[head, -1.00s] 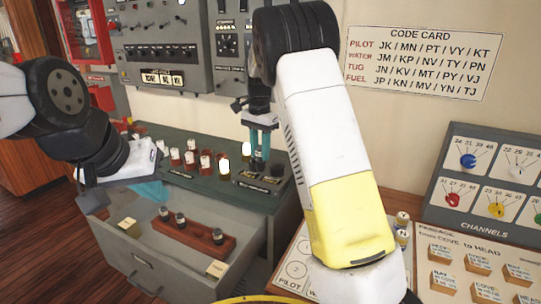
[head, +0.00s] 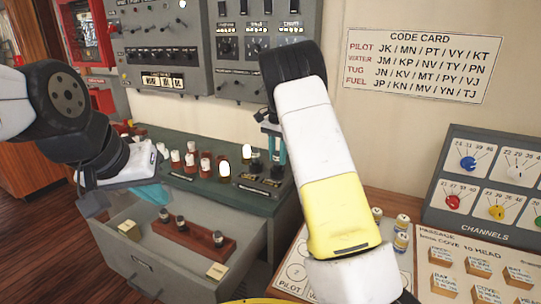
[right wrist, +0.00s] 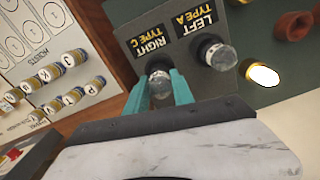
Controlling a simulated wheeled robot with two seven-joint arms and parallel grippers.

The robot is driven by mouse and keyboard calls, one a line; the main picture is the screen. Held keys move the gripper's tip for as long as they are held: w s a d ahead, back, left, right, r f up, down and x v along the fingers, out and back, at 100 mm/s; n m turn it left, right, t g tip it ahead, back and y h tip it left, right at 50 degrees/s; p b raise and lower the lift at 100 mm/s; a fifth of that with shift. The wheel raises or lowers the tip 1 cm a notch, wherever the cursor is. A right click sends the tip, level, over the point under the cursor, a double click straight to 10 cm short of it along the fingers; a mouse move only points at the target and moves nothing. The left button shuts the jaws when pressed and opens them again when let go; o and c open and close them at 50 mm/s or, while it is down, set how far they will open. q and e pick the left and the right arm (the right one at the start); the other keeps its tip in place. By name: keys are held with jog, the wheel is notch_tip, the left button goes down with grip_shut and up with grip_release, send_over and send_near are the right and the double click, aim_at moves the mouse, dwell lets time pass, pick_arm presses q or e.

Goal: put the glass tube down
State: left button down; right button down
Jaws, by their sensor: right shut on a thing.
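My right gripper (head: 277,150) is over the small dark socket panel (right wrist: 128,32) on the green counter. In the right wrist view its teal fingers (right wrist: 160,92) are shut on a glass tube (right wrist: 160,82) at the spot marked RIGHT TYPE C. The tube's top shows between the fingertips; I cannot tell whether its base is seated. Another tube (right wrist: 217,53) stands at LEFT TYPE A, apart from the fingers. My left gripper (head: 150,194) hangs over the open drawer's back edge, partly hidden by its own wrist; its opening is unclear.
The open drawer (head: 142,270) holds a wooden rack (head: 188,233) with several tubes and two small blocks. Several tubes in red bases (head: 191,163) and a glowing one (head: 224,170) stand on the counter. Labelled cylinders (head: 401,232) stand on the board at right.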

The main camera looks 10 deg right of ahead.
jog(key=shift+f, duration=0.3)
jog(key=c, duration=1.1)
grip_release()
jog(key=shift+r, duration=0.15)
